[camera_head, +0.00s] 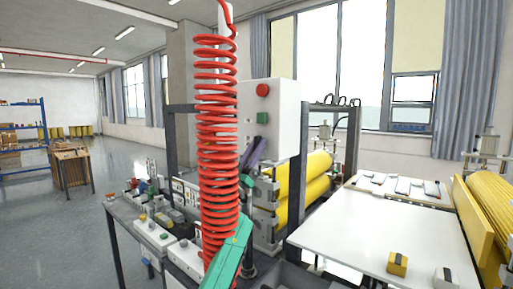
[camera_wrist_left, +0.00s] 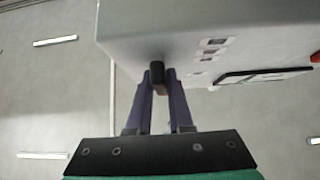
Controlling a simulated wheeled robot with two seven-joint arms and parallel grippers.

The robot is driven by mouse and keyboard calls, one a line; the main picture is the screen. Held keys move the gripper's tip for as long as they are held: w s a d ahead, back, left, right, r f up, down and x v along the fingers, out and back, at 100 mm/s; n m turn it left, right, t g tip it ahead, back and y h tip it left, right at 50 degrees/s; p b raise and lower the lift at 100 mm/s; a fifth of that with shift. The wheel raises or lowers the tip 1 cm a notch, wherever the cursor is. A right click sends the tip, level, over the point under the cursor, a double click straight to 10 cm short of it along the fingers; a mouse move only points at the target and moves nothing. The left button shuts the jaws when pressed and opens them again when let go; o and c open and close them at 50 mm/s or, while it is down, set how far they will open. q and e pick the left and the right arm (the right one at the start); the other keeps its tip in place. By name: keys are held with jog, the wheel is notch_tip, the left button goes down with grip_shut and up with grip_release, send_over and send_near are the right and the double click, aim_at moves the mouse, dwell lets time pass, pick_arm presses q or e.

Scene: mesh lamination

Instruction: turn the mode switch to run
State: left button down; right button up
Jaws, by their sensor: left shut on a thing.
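The control box (camera_head: 284,100) is a pale upright panel with a red button (camera_head: 262,90) at the top and a green button (camera_head: 262,118) below. The mode switch, a small dark knob (camera_wrist_left: 157,72), sticks out of the box's face in the left wrist view. My left gripper (camera_wrist_left: 158,78), with purple fingers, is shut on this knob, one finger on each side. In the head view my left gripper (camera_head: 259,146) reaches up to the lower part of the panel and partly covers the knob. The switch's position marking cannot be read. My right gripper is not in view.
A red coiled hose (camera_head: 217,150) hangs in front of the box and hides part of it. Yellow rollers (camera_head: 318,178) stand behind it. A white table (camera_head: 385,228) lies to the right and a bench with small parts (camera_head: 150,232) to the left.

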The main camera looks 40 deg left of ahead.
pick_arm(q)
jog(key=c, duration=1)
grip_release()
jog(key=shift+r, duration=0.15)
jog(key=shift+o, duration=0.9)
jog(key=shift+w, duration=0.1)
jog(key=b+v, duration=0.7)
jog(key=v, duration=0.7)
jog(key=shift+s+f, duration=0.2)
jog(key=shift+f, duration=0.15)
